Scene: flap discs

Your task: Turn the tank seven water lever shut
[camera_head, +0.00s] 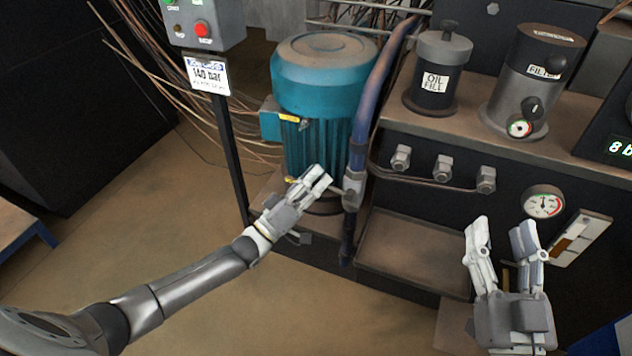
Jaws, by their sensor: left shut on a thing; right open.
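A blue pipe (378,90) runs down beside the teal motor. It carries a grey valve body (354,188) with a short lever pointing left toward my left gripper. My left gripper (322,179) is shut on the lever, whose held end is mostly hidden by the fingers. No label for tank seven is readable. My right gripper (503,232) is open and empty, fingers pointing up, in front of the dark cabinet at the lower right.
The teal motor (322,80) stands just behind my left gripper. A control box (208,22) with a red button and a "140 bar" sign (207,76) stand on a post left of it. An oil fill pot (438,75), filter (530,80) and gauge (543,204) are at right.

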